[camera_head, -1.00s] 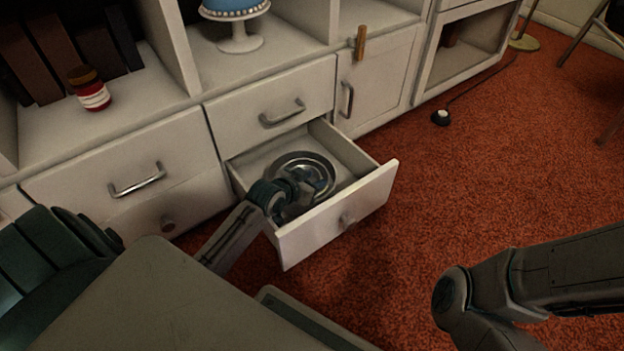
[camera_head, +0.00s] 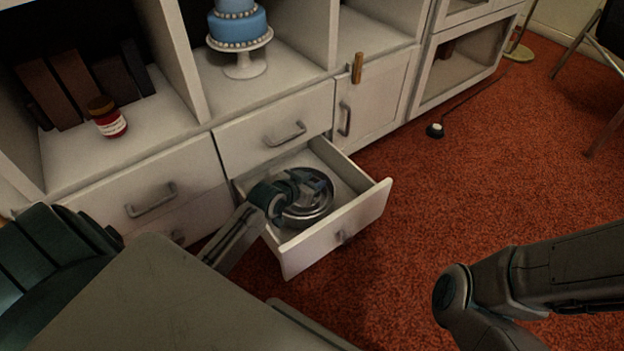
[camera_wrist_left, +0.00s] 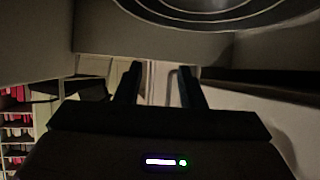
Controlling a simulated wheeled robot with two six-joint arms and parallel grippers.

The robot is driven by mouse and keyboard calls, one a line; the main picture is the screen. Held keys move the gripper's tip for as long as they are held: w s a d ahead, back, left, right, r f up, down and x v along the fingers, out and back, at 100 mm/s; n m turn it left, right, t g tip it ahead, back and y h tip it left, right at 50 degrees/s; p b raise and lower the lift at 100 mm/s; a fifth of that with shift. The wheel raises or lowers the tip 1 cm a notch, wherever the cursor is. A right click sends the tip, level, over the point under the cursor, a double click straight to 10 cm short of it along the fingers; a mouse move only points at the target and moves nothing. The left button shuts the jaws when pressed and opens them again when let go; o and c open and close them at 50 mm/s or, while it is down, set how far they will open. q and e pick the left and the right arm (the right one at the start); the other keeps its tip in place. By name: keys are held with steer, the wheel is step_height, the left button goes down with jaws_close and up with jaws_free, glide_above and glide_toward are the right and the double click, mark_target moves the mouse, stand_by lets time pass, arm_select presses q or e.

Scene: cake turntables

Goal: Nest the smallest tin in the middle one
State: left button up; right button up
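Round silvery metal tins (camera_head: 304,217) sit in the open drawer, partly covered by my left gripper in the head view. In the left wrist view, the tins (camera_wrist_left: 205,22) show at the top edge as several concentric rims, cut off by the frame. I cannot tell the individual tins apart or how they are nested. My left gripper (camera_head: 322,187) is over the tins inside the drawer. In the left wrist view, its two fingers (camera_wrist_left: 158,88) stand apart with nothing visible between them. My right arm shows at the lower right, but its gripper is out of view.
The open drawer's front panel (camera_head: 340,228) and side walls surround my left gripper. A cake stand (camera_head: 246,62) with a blue cake and a red jar (camera_head: 108,118) stand on the shelves above. The red carpet (camera_head: 450,200) to the right is mostly clear.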

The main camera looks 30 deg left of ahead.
arm_select(q)
steer(key=shift+r, duration=0.15)
